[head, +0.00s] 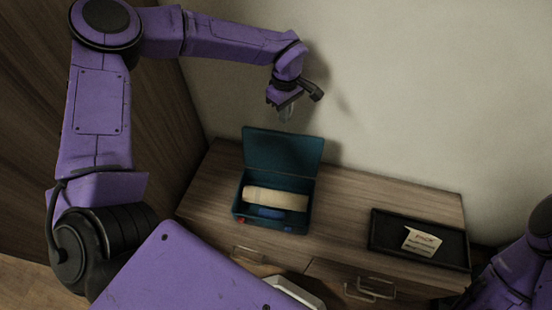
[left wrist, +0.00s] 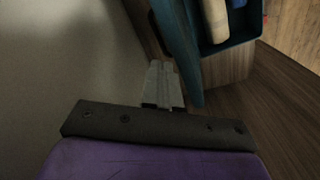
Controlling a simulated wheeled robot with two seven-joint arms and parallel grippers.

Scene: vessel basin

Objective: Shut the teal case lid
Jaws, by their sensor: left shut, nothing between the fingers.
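The teal case (head: 297,184) stands on the wooden cabinet with its lid (head: 283,152) raised, leaning toward the back wall. Inside the case lie a cream roll (head: 275,199), a blue item (head: 270,213) and a small red item (head: 242,220). My left gripper (head: 286,114) is shut and empty, above and behind the lid's top edge. In the left wrist view the shut fingers (left wrist: 163,85) are beside the lid (left wrist: 180,50), on its back side; I cannot tell whether they touch it. My right gripper is out of view; only part of that arm shows at the right edge.
A black tray (head: 385,243) with a printed card (head: 422,241) stands on the cabinet top (head: 345,195) to the right. The pale wall (head: 420,90) is close behind the case. Drawer handles (head: 370,290) stick out at the front. The cabinet top between case and tray is clear.

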